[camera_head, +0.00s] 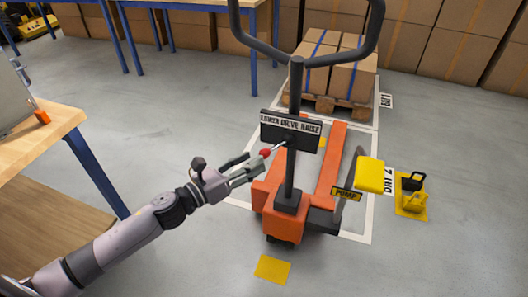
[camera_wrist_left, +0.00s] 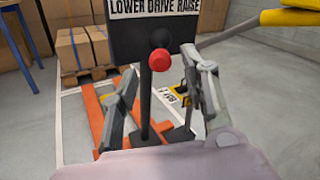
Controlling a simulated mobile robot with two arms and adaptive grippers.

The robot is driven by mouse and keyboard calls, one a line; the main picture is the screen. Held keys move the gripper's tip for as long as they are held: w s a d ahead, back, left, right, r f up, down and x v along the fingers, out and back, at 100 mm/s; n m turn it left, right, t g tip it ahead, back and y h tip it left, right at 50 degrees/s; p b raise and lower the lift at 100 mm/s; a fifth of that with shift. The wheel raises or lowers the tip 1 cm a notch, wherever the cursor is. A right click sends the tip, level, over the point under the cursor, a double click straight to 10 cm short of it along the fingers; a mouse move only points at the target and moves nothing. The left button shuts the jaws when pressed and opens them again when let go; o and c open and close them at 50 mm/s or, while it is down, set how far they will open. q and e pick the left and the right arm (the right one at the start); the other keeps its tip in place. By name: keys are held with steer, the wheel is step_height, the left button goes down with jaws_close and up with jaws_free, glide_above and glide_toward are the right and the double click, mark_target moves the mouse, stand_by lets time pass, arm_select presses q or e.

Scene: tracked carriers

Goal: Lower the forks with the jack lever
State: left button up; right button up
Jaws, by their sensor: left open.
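The orange pallet jack (camera_head: 264,194) stands on the grey floor with its black handle (camera_head: 296,75) upright. A black plate (camera_head: 291,131) on the handle reads LOWER DRIVE RAISE. The jack lever is a thin rod with a red knob (camera_head: 265,153); in the left wrist view the knob (camera_wrist_left: 159,60) sits below the plate's lettering, at the middle. My left gripper (camera_head: 258,166) is open, its fingertips close to the knob. In the left wrist view the fingers (camera_wrist_left: 160,82) are spread to either side of the lever. Contact cannot be told. My right gripper is not in view.
A pallet (camera_head: 330,103) with boxes stands behind the jack. A yellow pump pedal (camera_head: 370,175) is at the jack's right, with a yellow floor object (camera_head: 413,198) beyond. A wooden table (camera_head: 35,140) stands at left. Open floor lies between.

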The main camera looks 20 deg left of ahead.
mark_target(264, 154)
arm_select(q)
steer(key=shift+x, duration=2.8)
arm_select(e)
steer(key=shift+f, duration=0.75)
arm_select(q)
steer(key=shift+c, duration=0.3)
steer(key=c, duration=0.5)
jaws_close()
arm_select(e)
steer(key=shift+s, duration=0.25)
